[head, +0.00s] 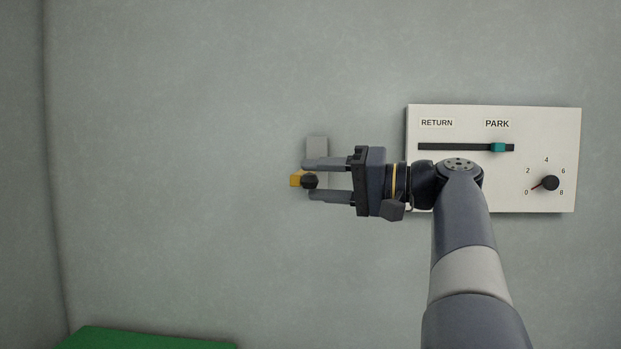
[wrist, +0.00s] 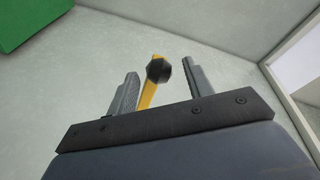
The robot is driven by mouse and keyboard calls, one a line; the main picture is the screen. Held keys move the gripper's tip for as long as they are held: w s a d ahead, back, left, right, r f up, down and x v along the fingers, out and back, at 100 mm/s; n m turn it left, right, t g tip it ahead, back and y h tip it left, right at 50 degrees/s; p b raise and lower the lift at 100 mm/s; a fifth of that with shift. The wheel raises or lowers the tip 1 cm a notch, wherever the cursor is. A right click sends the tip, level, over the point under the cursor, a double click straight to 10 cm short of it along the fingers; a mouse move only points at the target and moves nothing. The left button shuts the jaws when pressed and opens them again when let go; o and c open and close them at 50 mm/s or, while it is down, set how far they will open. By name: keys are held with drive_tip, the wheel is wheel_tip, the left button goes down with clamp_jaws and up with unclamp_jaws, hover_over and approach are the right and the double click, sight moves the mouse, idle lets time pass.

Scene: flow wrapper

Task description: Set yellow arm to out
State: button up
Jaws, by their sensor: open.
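The yellow arm (head: 296,179) has a black knob (head: 310,181) at its end and sits at a grey plate (head: 317,147) on the wall. My gripper (head: 308,180) is open, with one finger above the knob and one below it in the head view. In the wrist view the yellow arm (wrist: 149,93) and its black knob (wrist: 159,69) show between the two spread fingers (wrist: 155,85). I see no clear contact between fingers and knob. Much of the grey plate and the arm's pivot are hidden by my gripper.
A white panel (head: 560,130) to the right carries a teal slider (head: 498,147) near PARK and a black dial (head: 550,183) marked 0 to 8. My arm covers the panel's lower left. A green block (head: 145,339) is at lower left. The wall left of my gripper is clear.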

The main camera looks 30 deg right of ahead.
sight(300, 181)
drive_tip(key=p+v, duration=0.1)
drive_tip(key=v, duration=0.7)
drive_tip(key=shift+s+d+p, duration=0.15)
drive_tip(key=shift+p, duration=0.15)
drive_tip(key=shift+r, duration=0.1)
drive_tip(key=b+x, duration=0.2)
drive_tip(key=x, duration=0.9)
drive_tip(key=shift+s+d, duration=0.15)
drive_tip(key=shift+d, duration=0.05)
drive_tip(key=p+v, duration=0.2)
drive_tip(key=v, duration=0.9)
drive_tip(key=shift+h, duration=0.3)
drive_tip(key=b+x, duration=0.1)
drive_tip(key=x, duration=0.5)
drive_tip(key=b+x, duration=0.2)
drive_tip(key=x, duration=0.4)
drive_tip(key=shift+a, duration=0.5)
drive_tip(key=shift+w+a+m+t+h+b, duration=0.3)
drive_tip(key=shift+w+a+m+t, duration=0.25)
drive_tip(key=shift+a, duration=0.1)
